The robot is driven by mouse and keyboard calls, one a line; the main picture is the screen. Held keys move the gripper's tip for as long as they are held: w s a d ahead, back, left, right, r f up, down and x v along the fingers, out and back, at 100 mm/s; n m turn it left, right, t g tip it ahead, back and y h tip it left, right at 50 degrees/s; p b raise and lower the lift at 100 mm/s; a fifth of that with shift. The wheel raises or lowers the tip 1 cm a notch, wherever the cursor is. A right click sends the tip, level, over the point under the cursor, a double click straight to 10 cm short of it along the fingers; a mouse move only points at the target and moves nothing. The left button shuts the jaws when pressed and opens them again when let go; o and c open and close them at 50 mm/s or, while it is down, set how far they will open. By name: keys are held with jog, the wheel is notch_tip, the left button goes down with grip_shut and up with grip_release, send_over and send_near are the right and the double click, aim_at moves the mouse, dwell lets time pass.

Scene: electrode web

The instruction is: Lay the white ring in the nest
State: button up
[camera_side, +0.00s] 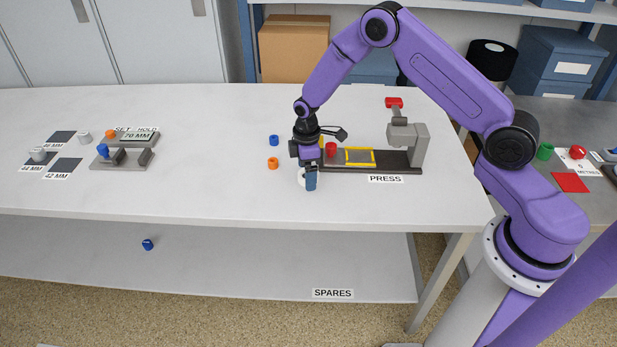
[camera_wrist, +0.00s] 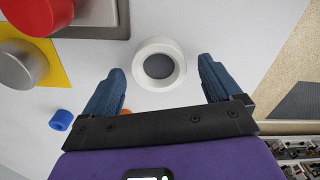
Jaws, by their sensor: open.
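The white ring (camera_wrist: 159,43) lies flat on the table in front of the press and shows a grey inside. In the side view the ring (camera_side: 301,179) is partly hidden by my fingers. My gripper (camera_side: 309,185) points down at it, open. In the wrist view my gripper (camera_wrist: 162,66) has one finger on each side of the ring, with a gap to both, and holds nothing. No part is labelled as the nest; the press bed carries a yellow rectangular frame (camera_side: 360,149), but I cannot tell if that is the nest.
The press (camera_side: 408,135) stands close behind my gripper, with a red-topped post (camera_side: 331,148) on its bed. A blue ring (camera_side: 274,140) and an orange ring (camera_side: 272,163) lie to the left. A gauge block (camera_side: 125,160) stands farther left. The table between is clear.

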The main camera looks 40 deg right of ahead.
jog(key=c, duration=1.2)
jog(key=shift+c, duration=0.2)
jog(key=shift+r, duration=0.15)
